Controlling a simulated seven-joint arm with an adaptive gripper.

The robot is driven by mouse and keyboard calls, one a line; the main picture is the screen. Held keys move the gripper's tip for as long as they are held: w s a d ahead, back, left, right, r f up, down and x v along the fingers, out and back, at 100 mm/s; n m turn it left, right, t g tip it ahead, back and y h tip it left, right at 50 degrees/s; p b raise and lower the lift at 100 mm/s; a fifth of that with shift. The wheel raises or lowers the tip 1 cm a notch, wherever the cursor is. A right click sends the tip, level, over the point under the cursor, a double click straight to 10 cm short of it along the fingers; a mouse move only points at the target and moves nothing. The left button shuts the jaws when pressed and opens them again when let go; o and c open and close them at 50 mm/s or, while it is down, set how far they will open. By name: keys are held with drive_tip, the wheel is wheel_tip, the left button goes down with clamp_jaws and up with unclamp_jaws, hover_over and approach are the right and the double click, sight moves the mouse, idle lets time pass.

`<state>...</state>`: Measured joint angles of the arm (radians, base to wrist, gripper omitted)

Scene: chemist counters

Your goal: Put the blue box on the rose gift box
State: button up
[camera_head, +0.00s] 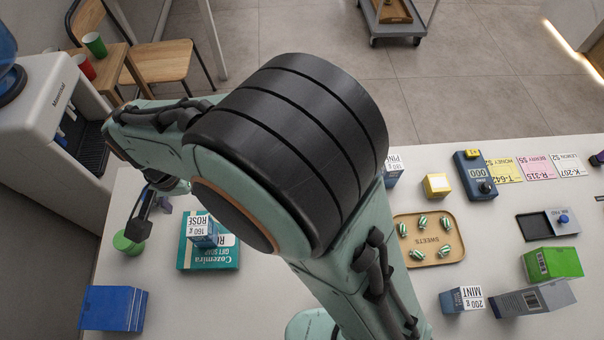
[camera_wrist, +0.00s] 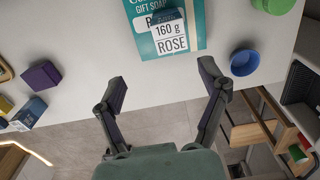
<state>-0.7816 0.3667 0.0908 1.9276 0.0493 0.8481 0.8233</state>
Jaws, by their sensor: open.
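A small blue box (camera_head: 205,241) with a white label reading 160 g ROSE appears to rest on the teal gift soap box (camera_head: 190,257). Both also show in the wrist view, the small box (camera_wrist: 170,36) overlapping the front edge of the teal box (camera_wrist: 198,14). The small box covers part of the teal box's lettering. A larger plain blue box (camera_head: 113,308) stands apart at the lower left of the head view. My gripper (camera_wrist: 163,72) is open and empty, with the small box beyond its spread fingers. In the head view my gripper (camera_head: 145,212) is left of the teal box.
A green round object (camera_head: 128,243) is left of the teal box. A blue round dish (camera_wrist: 244,62) is beside it in the wrist view. A sweets tray (camera_head: 437,256), a mint box (camera_head: 462,300) and a green box (camera_head: 552,263) occupy the counter's right side. A water dispenser (camera_head: 55,110) stands at left.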

drive_tip(key=s+d+r, duration=0.1)
drive_tip(key=d+r, duration=0.2)
drive_tip(key=d, duration=0.5)
drive_tip(key=s+d+r, duration=0.1)
drive_tip(key=d+r, duration=0.3)
drive_tip(key=d, duration=0.4)
drive_tip(key=s+d+n, duration=0.1)
drive_tip(key=s+d, duration=0.7)
drive_tip(key=d, duration=0.1)
drive_tip(key=shift+s+r+y, duration=0.15)
drive_tip(key=shift+s+y, duration=0.25)
